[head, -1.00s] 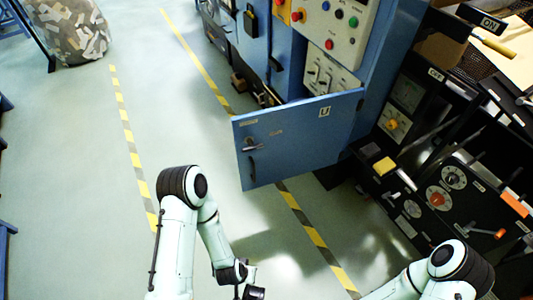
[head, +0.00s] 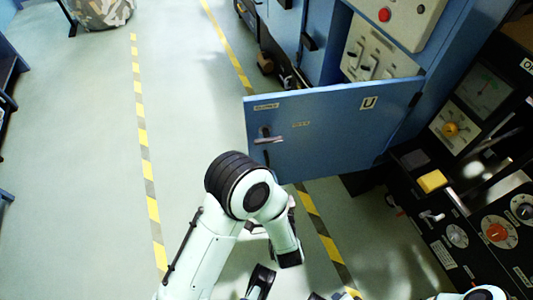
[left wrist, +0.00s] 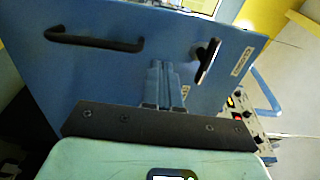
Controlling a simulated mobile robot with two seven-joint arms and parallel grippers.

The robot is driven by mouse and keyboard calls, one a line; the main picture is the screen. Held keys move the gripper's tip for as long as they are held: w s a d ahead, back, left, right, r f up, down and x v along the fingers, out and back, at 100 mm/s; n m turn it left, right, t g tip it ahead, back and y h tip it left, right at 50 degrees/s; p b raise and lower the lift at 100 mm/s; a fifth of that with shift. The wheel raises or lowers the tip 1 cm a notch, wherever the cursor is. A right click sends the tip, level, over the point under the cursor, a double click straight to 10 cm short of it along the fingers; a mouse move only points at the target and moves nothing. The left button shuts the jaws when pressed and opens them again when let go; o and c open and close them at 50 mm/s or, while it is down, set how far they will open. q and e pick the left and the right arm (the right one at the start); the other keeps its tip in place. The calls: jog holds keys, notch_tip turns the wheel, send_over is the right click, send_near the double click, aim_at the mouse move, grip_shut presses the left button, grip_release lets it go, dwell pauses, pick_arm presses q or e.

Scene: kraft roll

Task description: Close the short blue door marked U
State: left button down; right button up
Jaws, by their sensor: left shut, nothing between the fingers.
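The short blue door marked U (head: 345,125) stands open in the head view, swung out from the blue cabinet with its outer face toward me. Its lever (head: 267,138) is near the free left edge, with a dark pull handle below it. In the left wrist view the door (left wrist: 110,70) fills much of the picture, with the pull handle (left wrist: 95,42) at left and the lever (left wrist: 207,60) at right. My left gripper (left wrist: 172,66) is shut and empty, pointing at the door face between them; contact cannot be told. My right gripper is not in view.
The blue cabinet (head: 440,50) has a control panel and switches above the door. A black machine with dials (head: 495,231) stands at right, with a yellow block (head: 432,181) on it. The floor left of the door, with striped tape (head: 150,180), is clear.

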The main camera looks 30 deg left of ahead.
pick_arm(q)
jog(key=b, duration=0.1)
send_near(264, 146)
jog(key=x, duration=0.3)
jog(key=shift+a+r, duration=0.1)
jog(key=shift+a, duration=0.1)
jog(key=shift+b+x, duration=0.35)
jog(key=shift+x, duration=0.8)
jog(key=shift+w+a, duration=0.4)
jog(key=shift+w, duration=0.15)
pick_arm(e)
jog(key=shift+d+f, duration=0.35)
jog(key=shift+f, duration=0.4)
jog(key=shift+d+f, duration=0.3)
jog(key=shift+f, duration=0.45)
